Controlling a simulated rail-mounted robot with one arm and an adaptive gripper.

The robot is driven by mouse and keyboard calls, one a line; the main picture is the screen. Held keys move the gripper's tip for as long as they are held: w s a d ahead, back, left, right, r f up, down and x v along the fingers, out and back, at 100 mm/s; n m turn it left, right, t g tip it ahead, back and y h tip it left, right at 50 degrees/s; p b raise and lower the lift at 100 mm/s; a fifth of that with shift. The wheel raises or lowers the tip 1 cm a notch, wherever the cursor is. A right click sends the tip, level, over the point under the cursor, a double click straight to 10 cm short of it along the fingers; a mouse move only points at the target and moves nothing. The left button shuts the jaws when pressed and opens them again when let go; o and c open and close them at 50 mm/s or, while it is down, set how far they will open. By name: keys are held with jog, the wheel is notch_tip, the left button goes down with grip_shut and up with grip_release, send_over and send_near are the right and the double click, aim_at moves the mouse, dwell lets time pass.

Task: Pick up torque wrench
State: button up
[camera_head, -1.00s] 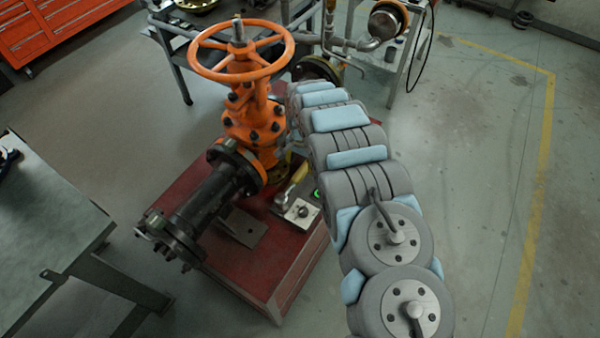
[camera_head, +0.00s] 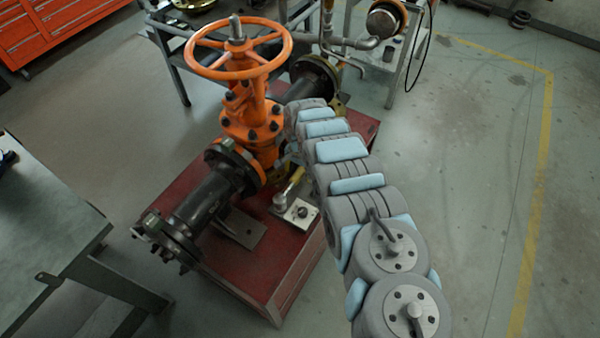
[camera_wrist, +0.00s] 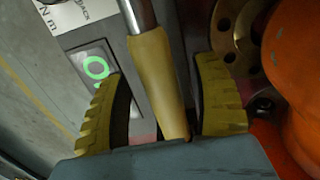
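The torque wrench has a yellow handle (camera_wrist: 158,80) and a metal shaft (camera_wrist: 139,14) in the wrist view. Its handle runs between the two ridged yellow fingers of my gripper (camera_wrist: 158,72), toward the palm. Gaps show between the handle and both fingers, so the gripper is open around it. In the head view, part of the yellow handle (camera_head: 295,180) shows beside my arm, above a small grey-white device (camera_head: 301,213) on the red stand. My gripper is hidden behind my arm there.
The orange gate valve (camera_head: 252,118) with its handwheel (camera_head: 238,50) and black pipe (camera_head: 210,197) stands on the red stand (camera_head: 255,278), close left of my arm. In the wrist view, an orange valve part (camera_wrist: 297,65) is close on the right.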

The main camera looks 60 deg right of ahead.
grip_shut()
jog(key=shift+r, duration=0.1)
